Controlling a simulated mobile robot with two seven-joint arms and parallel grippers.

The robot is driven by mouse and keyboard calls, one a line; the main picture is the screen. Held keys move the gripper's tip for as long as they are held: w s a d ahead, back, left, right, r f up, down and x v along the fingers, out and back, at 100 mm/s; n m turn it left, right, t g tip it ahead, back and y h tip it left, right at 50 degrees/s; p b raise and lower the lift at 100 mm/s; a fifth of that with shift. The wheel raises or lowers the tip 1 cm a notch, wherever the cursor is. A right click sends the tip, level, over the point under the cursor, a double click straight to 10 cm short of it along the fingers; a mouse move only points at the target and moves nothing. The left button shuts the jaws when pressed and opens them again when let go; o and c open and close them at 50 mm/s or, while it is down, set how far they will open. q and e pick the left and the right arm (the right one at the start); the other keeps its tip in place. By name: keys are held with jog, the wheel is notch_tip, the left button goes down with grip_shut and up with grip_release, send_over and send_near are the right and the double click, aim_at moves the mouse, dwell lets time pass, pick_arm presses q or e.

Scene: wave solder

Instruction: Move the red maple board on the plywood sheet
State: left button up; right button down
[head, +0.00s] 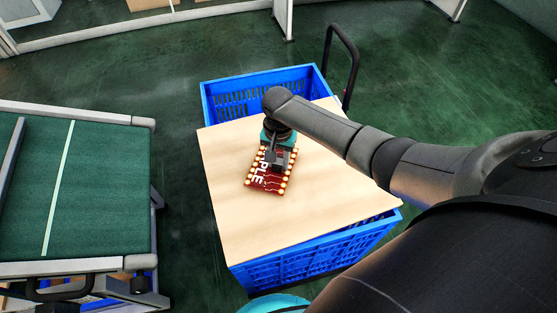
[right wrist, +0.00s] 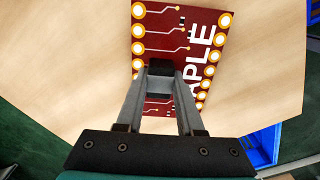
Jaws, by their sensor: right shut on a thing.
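The red maple board (head: 265,182) has gold pads along its edges and white lettering. It is over the middle of the plywood sheet (head: 235,220); whether it touches the sheet I cannot tell. My right gripper (head: 281,158) is over the board's far part and hides some of it. In the right wrist view the right gripper (right wrist: 160,72) is shut on a small black part of the red board (right wrist: 172,45), with the pale plywood (right wrist: 70,60) beneath. My left gripper is not in view.
The plywood lies across a blue crate (head: 290,268), whose walls show at the far and near ends. A black handle (head: 345,60) stands behind it. A green-topped conveyor or table (head: 95,190) is at the left. Green floor lies between them.

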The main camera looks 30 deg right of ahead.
jog(key=shift+f+b, duration=0.3)
jog(key=shift+f, duration=0.25)
dwell(0.6)
jog(key=shift+c, duration=2.3)
grip_release()
